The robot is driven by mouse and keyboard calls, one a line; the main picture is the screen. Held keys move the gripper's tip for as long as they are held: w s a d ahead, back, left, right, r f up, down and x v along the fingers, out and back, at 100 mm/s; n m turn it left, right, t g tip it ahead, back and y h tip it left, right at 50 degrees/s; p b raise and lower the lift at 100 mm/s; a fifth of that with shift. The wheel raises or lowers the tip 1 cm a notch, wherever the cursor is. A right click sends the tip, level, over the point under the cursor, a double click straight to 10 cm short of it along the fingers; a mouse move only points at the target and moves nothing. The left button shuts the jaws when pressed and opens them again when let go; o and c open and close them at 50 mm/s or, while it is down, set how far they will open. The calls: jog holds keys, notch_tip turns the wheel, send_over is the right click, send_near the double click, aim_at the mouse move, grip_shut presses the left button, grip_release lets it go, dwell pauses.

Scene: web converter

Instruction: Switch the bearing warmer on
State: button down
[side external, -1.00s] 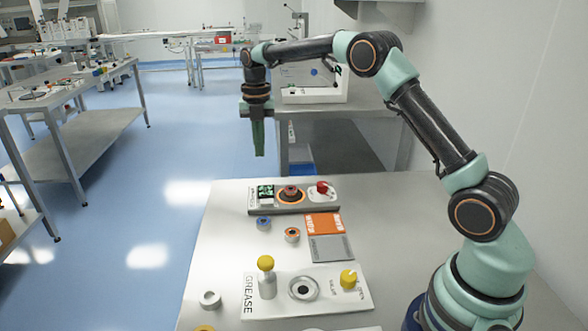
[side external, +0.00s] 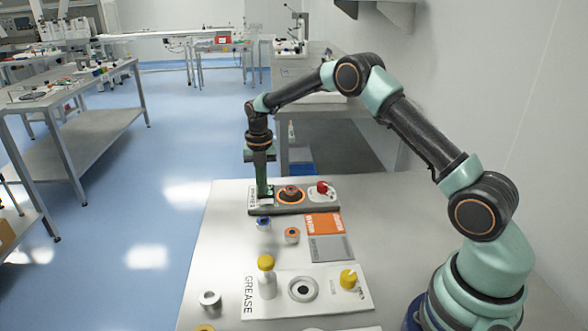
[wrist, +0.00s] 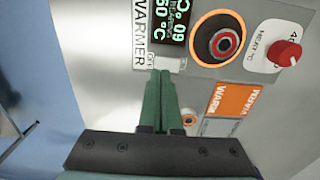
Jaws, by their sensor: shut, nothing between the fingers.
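The bearing warmer (side external: 310,208) is a low grey box at the far end of the table, and its face fills the top of the wrist view (wrist: 202,70). It has a lit green display (wrist: 172,25), an orange-ringed plate with a bearing (wrist: 216,40) on it, and a red heat knob (wrist: 284,53). A small pale switch (wrist: 171,64) sits below the display, beside lettering that seems to read OFF. My gripper (wrist: 164,73) is shut and empty, its green fingertips right at the switch; I cannot tell whether they touch. In the side view my gripper (side external: 264,194) hides the display.
A blue-centred ring (side external: 264,223) and an orange-rimmed ring (side external: 292,235) lie in front of the warmer. Orange (side external: 324,224) and grey (side external: 331,248) pads lie to the right. A grease plate (side external: 330,299) with a yellow-capped bottle (side external: 267,278) stands nearer.

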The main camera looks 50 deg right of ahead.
aim_at(269, 201)
jog(key=shift+f, duration=1.15)
jog(key=shift+f, duration=0.1)
jog(key=shift+w+a+f, duration=0.1)
jog(key=shift+f, duration=0.15)
jog(key=shift+s+d, duration=0.7)
jog(key=shift+s, duration=0.05)
jog(key=shift+r, duration=0.1)
